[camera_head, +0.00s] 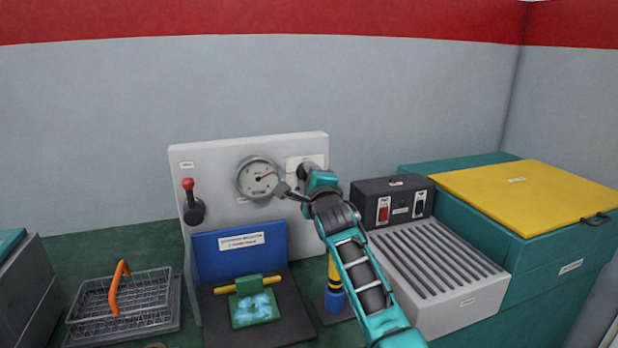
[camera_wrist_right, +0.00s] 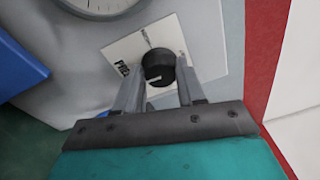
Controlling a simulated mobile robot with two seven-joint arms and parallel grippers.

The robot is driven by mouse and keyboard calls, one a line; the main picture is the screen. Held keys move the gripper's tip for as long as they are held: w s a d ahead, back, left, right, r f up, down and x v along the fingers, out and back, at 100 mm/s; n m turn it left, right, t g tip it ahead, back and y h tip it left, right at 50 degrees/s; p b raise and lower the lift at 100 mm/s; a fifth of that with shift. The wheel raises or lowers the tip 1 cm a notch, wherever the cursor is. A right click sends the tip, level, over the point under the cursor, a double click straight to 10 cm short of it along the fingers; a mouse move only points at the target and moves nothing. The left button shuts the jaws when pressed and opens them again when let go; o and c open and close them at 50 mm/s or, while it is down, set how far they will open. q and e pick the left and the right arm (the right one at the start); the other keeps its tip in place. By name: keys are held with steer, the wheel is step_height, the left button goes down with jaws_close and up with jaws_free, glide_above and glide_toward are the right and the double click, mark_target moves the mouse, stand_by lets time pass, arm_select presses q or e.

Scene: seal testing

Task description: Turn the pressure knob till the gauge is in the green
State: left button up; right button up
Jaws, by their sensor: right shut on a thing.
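The round pressure gauge (camera_head: 259,178) is on the upright pale panel (camera_head: 222,157). Its needle appears to point up and right; a green band is too small to make out. The black pressure knob (camera_wrist_right: 158,66) is on a white label plate (camera_wrist_right: 203,38), right of the gauge in the head view. In the right wrist view the knob sits between the two fingers of my right gripper (camera_wrist_right: 161,88), which is shut on it. A white mark shows on the knob's lower edge. In the head view my right gripper (camera_head: 296,188) covers most of the knob. My left gripper is not in view.
A red-topped lever (camera_head: 188,185) stands at the panel's left. Below are a blue board (camera_head: 215,257) and a green clamped piece (camera_head: 247,312). A wire basket (camera_head: 143,290) lies left. A black switch box (camera_head: 370,192) and grooved pale unit (camera_head: 485,290) are right of my arm.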

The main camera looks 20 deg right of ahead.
steer(key=shift+d+f+n+y+p, duration=0.1)
steer(key=shift+n+y+p, duration=0.6)
steer(key=shift+n, duration=3.55)
steer(key=shift+d+n+y+p, duration=0.25)
steer(key=shift+n+p, duration=0.75)
steer(key=shift+n, duration=3.2)
steer(key=shift+f+n+y+p, duration=0.1)
steer(key=shift+n+y+p, duration=0.6)
steer(key=shift+n, duration=3.55)
steer(key=o, duration=1.1)
steer(key=shift+c, duration=0.2)
steer(key=shift+r, duration=0.1)
step_height(320, 180, up, 20)
